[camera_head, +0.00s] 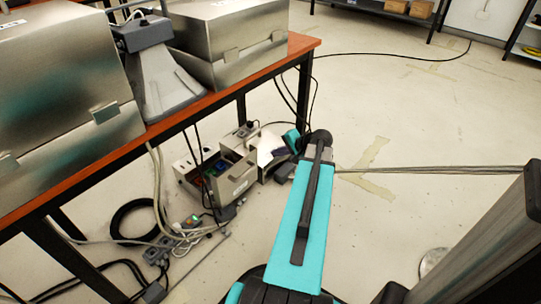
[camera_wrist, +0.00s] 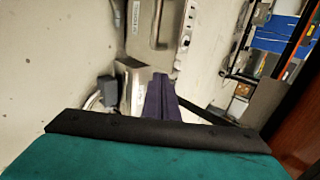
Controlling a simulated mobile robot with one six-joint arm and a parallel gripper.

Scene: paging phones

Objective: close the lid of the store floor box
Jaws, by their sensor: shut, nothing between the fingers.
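A beige-grey floor box (camera_head: 237,178) stands under the table in the head view. It looks open at the top, with dark and coloured contents showing. A grey case front with a handle and a small label (camera_wrist: 155,22) shows at the top of the wrist view; I cannot read the label surely. I cannot tell which panel is the lid. My gripper (camera_wrist: 163,82) shows as a dark narrow shape in the wrist view, shut and empty, pointing toward the case front. In the head view my teal arm hides part of the area beside the boxes; contact cannot be told.
A second open grey box (camera_head: 268,150) stands just behind the first. An orange-edged table (camera_head: 305,42) with metal cases is above, its dark legs close by. Cables and a power strip (camera_head: 185,238) lie on the floor at left. Floor at right is mostly clear.

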